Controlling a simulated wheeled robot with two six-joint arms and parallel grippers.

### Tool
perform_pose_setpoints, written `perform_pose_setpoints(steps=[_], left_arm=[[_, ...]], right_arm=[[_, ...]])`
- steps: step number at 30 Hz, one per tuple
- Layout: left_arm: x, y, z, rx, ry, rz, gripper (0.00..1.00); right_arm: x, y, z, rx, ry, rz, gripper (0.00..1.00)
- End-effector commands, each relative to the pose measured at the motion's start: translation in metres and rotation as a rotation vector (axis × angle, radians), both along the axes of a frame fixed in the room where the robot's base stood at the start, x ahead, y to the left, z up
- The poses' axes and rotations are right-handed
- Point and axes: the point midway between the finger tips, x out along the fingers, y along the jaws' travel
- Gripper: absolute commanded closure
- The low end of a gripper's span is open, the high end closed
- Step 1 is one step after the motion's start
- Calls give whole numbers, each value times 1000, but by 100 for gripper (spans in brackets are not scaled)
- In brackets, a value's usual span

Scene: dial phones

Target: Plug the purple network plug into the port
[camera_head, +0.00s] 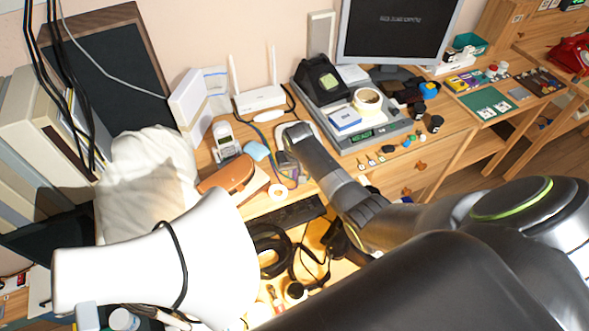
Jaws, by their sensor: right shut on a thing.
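My right arm reaches in from the right across the desk, and its gripper (287,160) is low over the desk just in front of the white router (260,100). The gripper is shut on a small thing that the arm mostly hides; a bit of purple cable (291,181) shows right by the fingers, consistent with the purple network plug. The router stands upright with two antennas. The port cannot be made out, and I cannot tell whether the plug touches it. My left gripper is not in view.
A cordless phone (226,141) and a brown leather case (229,174) lie left of the gripper. A grey tray (352,137) with boxes stands to the right, before a monitor (398,30). A white lamp-like body (155,262) fills the lower left.

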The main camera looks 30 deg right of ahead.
Motion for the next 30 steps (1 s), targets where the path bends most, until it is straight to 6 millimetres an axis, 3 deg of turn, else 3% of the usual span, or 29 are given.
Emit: perform_pose_setpoints(steps=[30], left_arm=[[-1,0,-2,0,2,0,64]], right_arm=[[7,-2,-1,0,-1,1,98]])
